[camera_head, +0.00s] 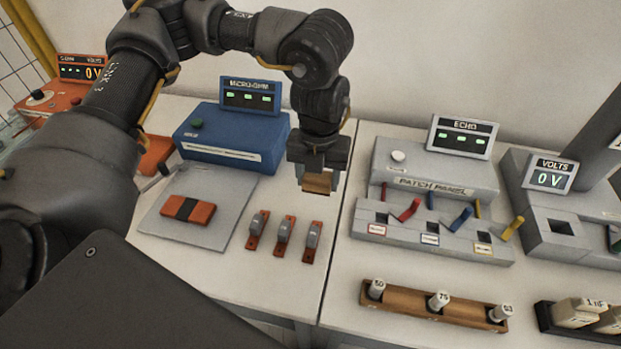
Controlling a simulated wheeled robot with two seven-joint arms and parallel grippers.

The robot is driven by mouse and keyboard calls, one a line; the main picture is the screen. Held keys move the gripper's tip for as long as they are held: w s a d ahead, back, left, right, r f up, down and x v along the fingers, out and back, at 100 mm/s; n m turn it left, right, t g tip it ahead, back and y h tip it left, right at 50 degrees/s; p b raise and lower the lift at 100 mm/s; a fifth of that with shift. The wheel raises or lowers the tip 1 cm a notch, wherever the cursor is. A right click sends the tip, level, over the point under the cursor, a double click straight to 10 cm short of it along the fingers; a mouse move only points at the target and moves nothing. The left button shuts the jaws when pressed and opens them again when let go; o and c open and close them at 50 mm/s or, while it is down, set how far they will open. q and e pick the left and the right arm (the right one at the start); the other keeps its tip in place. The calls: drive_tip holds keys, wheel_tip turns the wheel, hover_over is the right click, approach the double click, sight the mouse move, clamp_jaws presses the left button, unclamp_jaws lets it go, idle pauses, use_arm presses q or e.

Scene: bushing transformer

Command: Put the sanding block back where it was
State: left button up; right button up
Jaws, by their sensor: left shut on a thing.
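My left gripper (319,172) points down in front of the right end of the blue micro-ohm box. It is shut on a small brown block, which looks like the sanding block (318,183), and holds it above the table. The fingers hide part of the block. A grey plate (225,222) lies on the table to the left of the gripper. An orange-brown bar with a black band (187,210) lies on that plate. My right gripper is not in view.
The blue micro-ohm box (235,140) stands behind the plate. Three orange strips with grey parts (284,237) lie below the gripper. The patch panel (435,175) stands to the right, with a wooden rack (405,299) in front. Bare table shows around the strips.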

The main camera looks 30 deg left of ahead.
use_arm(q)
drive_tip(key=w+a+f+p, duration=0.1)
drive_tip(key=w+a+f, duration=0.1)
drive_tip(key=w+f, duration=0.1)
drive_tip(key=w+a+f+p, duration=0.1)
drive_tip(key=w+a+f, duration=0.2)
drive_tip(key=w, duration=0.1)
drive_tip(key=w+a+f+p, duration=0.1)
drive_tip(key=w+a+f, duration=0.1)
drive_tip(key=w+f, duration=0.1)
drive_tip(key=shift+w+a+f, duration=0.2)
drive_tip(key=shift+w+a, duration=0.05)
drive_tip(key=shift+w, duration=0.35)
drive_tip(key=shift+w+a+f, duration=0.15)
drive_tip(key=shift+f, duration=0.2)
wheel_tip(320, 180, down, 3)
drive_tip(key=shift+r+p, duration=0.1)
drive_tip(key=shift+p, duration=0.35)
drive_tip(key=shift+f, duration=0.3)
drive_tip(key=o, duration=1)
drive_tip(key=shift+o, duration=0.2)
